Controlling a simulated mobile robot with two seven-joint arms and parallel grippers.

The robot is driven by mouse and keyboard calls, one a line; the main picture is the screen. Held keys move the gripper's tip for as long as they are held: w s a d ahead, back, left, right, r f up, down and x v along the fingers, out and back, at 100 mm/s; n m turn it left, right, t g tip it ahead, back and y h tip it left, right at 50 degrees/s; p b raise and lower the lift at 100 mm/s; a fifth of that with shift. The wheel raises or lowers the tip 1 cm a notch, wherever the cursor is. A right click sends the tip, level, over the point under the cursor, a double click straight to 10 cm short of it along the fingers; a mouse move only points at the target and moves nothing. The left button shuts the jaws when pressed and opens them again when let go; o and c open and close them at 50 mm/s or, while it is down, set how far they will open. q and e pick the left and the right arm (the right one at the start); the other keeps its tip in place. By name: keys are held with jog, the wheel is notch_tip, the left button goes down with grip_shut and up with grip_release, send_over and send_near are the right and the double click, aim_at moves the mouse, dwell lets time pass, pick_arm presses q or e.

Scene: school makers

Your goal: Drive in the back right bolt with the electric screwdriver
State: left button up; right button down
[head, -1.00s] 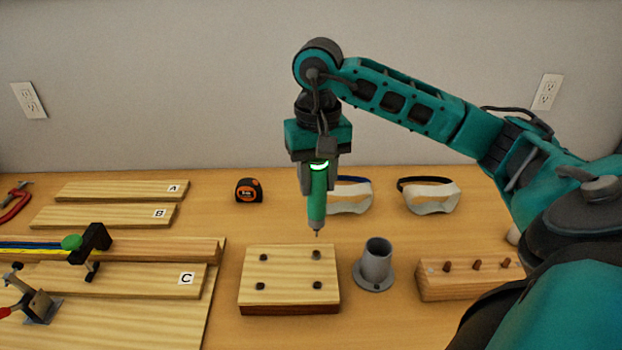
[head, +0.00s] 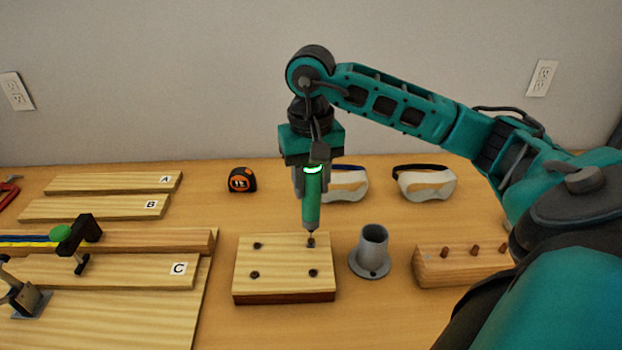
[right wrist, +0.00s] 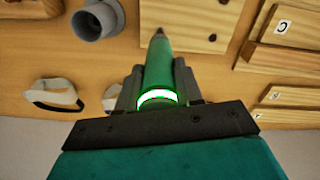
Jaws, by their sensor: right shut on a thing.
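My right gripper (head: 312,180) is shut on the green electric screwdriver (head: 312,207) and holds it upright, tip down. A lit ring glows at the top of the screwdriver, which also shows between the fingers in the right wrist view (right wrist: 160,68). The wooden block (head: 284,286) lies below it with a bolt near each corner. The screwdriver's tip is at the back right bolt (head: 311,243) and appears to touch its head. The back left bolt (head: 257,245), front left bolt (head: 254,275) and front right bolt (head: 313,273) are uncovered. My left gripper is not in view.
A grey round holder (head: 373,250) stands close right of the block, and a wooden rack with pegs (head: 455,270) is farther right. Goggles (head: 425,184) and a tape measure (head: 241,181) lie behind. Boards and a clamp (head: 77,235) fill the left side.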

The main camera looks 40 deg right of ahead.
jog(key=shift+f+b, duration=0.5)
dwell(0.8)
jog(key=shift+f+b, duration=0.55)
jog(key=shift+b, duration=0.3)
dwell(3.7)
jog(key=shift+r+p, duration=2.1)
jog(key=shift+r, duration=1.05)
jog(key=shift+f, duration=0.1)
